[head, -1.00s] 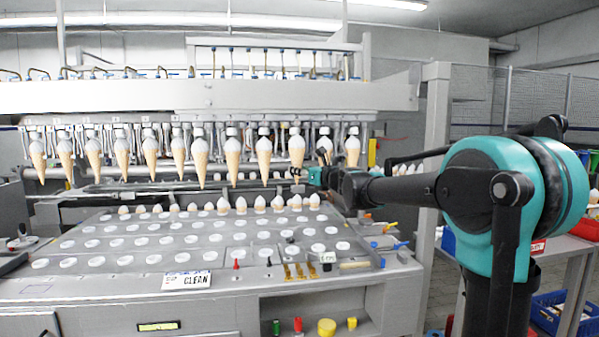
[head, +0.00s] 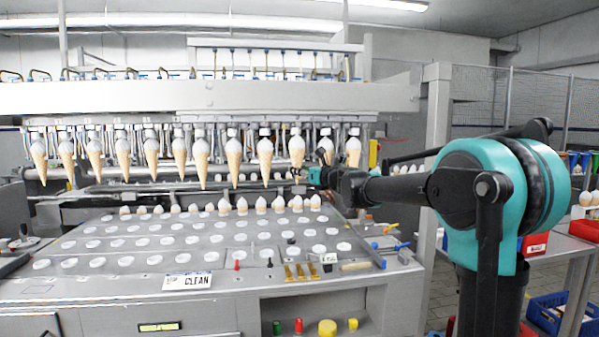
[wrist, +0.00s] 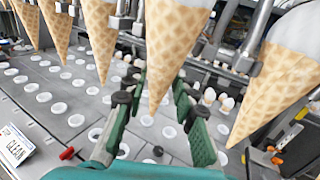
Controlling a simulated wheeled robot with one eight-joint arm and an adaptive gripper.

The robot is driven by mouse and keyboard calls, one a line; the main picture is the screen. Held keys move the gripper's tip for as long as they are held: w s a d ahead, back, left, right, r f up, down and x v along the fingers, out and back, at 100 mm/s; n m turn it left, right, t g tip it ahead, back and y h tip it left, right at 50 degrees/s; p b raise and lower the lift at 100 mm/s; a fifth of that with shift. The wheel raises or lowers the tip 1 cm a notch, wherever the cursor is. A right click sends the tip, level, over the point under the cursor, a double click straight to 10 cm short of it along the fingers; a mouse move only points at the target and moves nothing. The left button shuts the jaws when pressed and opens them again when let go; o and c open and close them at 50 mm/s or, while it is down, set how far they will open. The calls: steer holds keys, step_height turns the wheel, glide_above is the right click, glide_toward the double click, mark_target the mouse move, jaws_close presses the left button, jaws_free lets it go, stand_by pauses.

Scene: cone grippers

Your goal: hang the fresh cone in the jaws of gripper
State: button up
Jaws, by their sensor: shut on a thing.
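The fresh cone (head: 297,158), a tan waffle cone with a white top, hangs point down near the right end of a row of similar cones. The machine's gripper (head: 296,131) is just above the cone's white top. Whether its jaws touch the cone is too small to tell.
Neighbouring cones hang close on both sides, one at the left (wrist: 100,35) and one at the right (wrist: 275,85). Below lies a grey tray deck (head: 130,250) with rows of white-topped holes.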

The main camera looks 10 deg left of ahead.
steer(key=shift+w+a, duration=0.2)
steer(key=shift+w, duration=0.35)
steer(key=shift+w+a, duration=0.15)
steer(key=shift+w, duration=0.4)
steer(key=shift+f, duration=0.4)
stand_by(1.2)
steer(key=o, duration=0.9)
steer(key=shift+o, duration=0.5)
steer(key=shift+o, duration=1)
steer(key=shift+s, duration=0.1)
steer(key=s+d, duration=0.2)
steer(key=s, duration=0.6)
steer(key=shift+s+d, duration=0.25)
steer(key=shift+d, duration=0.05)
